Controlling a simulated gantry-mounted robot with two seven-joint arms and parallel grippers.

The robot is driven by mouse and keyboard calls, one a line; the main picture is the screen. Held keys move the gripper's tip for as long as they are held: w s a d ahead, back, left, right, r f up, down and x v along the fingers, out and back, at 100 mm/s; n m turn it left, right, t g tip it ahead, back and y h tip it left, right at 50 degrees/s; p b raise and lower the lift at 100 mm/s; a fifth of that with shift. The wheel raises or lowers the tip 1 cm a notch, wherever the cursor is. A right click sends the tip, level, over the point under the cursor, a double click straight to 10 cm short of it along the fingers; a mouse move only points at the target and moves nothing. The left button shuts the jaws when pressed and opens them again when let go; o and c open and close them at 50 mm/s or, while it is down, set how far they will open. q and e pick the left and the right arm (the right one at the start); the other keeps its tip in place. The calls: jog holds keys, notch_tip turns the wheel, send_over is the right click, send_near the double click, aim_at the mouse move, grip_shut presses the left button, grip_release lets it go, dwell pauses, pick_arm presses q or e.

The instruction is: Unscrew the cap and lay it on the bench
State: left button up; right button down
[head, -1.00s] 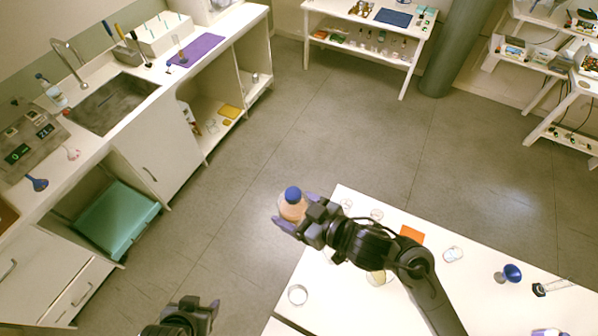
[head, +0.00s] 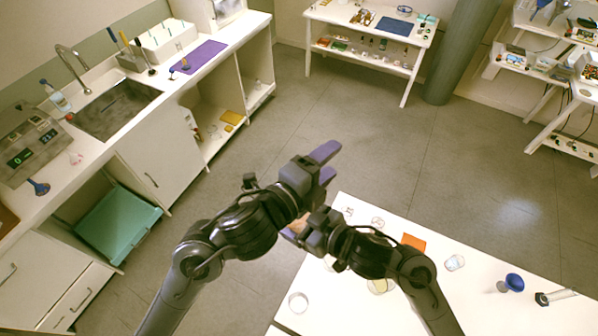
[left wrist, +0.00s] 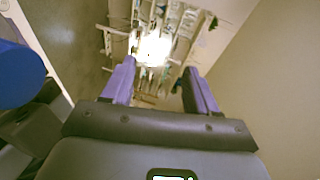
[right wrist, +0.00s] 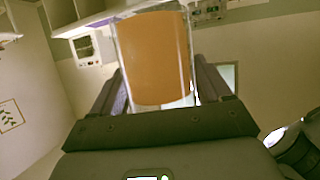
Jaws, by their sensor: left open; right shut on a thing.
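A bottle with orange-brown contents (right wrist: 160,60) fills the gap between the fingers of my right gripper in the right wrist view. In the head view only a sliver of it (head: 298,226) shows, as my left arm covers the rest. My right gripper (head: 304,232) is shut on it, near the left edge of the white bench (head: 470,290). The blue cap (left wrist: 18,75) shows large at the left edge of the left wrist view, outside the left fingers. My left gripper (head: 331,162) is open and empty, its purple fingers beyond the bottle in the head view.
A sink counter (head: 200,75) stands at the left, with open floor between.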

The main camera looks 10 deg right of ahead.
pick_arm(q)
jog(key=s+d+f+m+g, duration=0.1)
jog(key=s+d+m+g, duration=0.2)
jog(key=m, duration=0.5)
jog(key=s+d+f+m+g+y, duration=0.1)
jog(key=d+m+g, duration=0.3)
jog(key=m, duration=0.3)
jog(key=s+d+f+m+g, duration=0.1)
jog(key=s+d+m+g, duration=0.2)
jog(key=m, duration=0.5)
jog(key=w+a+r+m+y, duration=0.3)
jog(key=w+a+m+y, duration=0.15)
jog(key=a, duration=0.35)
jog(key=w+a+r+m+y, duration=0.4)
jog(key=w+a+m, duration=0.1)
jog(key=a+m, duration=0.15)
jog(key=s+m+y, duration=0.1)
jog(key=s+f+m+y, duration=0.1)
jog(key=s, duration=0.1)
jog(key=s+a+f+m+y, duration=0.1)
jog(key=m, duration=0.1)
jog(key=shift+s, duration=0.15)
jog(key=shift+s+f+m, duration=0.2)
jog(key=shift+f+m, duration=0.1)
jog(key=shift+f, duration=0.05)
jog(key=shift+s+f, duration=0.1)
jog(key=shift+f, duration=3.85)
